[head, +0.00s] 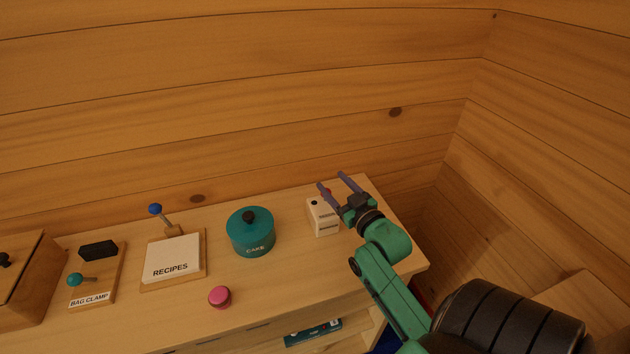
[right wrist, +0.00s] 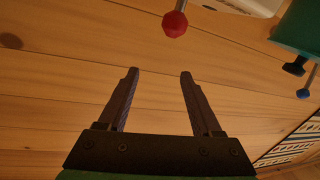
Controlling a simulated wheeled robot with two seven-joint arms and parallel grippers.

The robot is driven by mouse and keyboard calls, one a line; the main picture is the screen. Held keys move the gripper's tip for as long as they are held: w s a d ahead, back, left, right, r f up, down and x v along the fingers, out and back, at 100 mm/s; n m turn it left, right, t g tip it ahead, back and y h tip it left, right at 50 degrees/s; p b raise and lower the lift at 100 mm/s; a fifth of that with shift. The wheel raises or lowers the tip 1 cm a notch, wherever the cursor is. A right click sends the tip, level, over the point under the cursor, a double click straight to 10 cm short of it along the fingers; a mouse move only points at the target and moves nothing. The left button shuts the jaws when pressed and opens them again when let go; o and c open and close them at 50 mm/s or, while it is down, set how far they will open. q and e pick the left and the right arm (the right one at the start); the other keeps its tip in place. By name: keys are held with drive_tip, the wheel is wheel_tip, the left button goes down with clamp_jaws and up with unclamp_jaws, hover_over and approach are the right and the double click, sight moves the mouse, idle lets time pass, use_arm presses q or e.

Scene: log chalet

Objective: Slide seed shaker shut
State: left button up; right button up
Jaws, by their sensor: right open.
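A small cream box, apparently the seed shaker (head: 322,219), stands at the right end of the wooden counter. My right gripper partly covers it in the head view. Its label and opening cannot be made out. A red knob (right wrist: 175,23) on a thin grey stem shows beyond my fingertips in the right wrist view, with a pale edge of the box (right wrist: 245,5) at the top. My right gripper (head: 333,180) is open, its two fingers apart and empty. The right wrist view also shows the open fingers (right wrist: 158,72), with the knob apart from them. My left gripper is out of view.
A teal CAKE tin (head: 252,238) stands left of the box. A pink round knob (head: 219,297) is near the front. A RECIPES board (head: 173,258), a BAG CLAMP board (head: 113,280) and a wooden box (head: 28,285) are farther left. Log walls close the back and right.

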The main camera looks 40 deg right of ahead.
drive_tip(key=f, duration=0.1)
drive_tip(key=s+f, duration=0.1)
drive_tip(key=f, duration=0.2)
drive_tip(key=shift+s+a, duration=0.15)
drive_tip(key=shift+s, duration=0.1)
drive_tip(key=shift+w+f+p, duration=0.3)
drive_tip(key=shift+w+f, duration=0.25)
drive_tip(key=shift+f, duration=0.2)
drive_tip(key=w, duration=0.4)
drive_tip(key=w+d+p, duration=0.1)
drive_tip(key=w, duration=0.1)
drive_tip(key=shift+w+f, duration=0.25)
drive_tip(key=shift+w+d, duration=0.1)
drive_tip(key=shift+w, duration=0.3)
drive_tip(key=shift+s, duration=0.1)
drive_tip(key=c, duration=0.4)
clamp_jaws()
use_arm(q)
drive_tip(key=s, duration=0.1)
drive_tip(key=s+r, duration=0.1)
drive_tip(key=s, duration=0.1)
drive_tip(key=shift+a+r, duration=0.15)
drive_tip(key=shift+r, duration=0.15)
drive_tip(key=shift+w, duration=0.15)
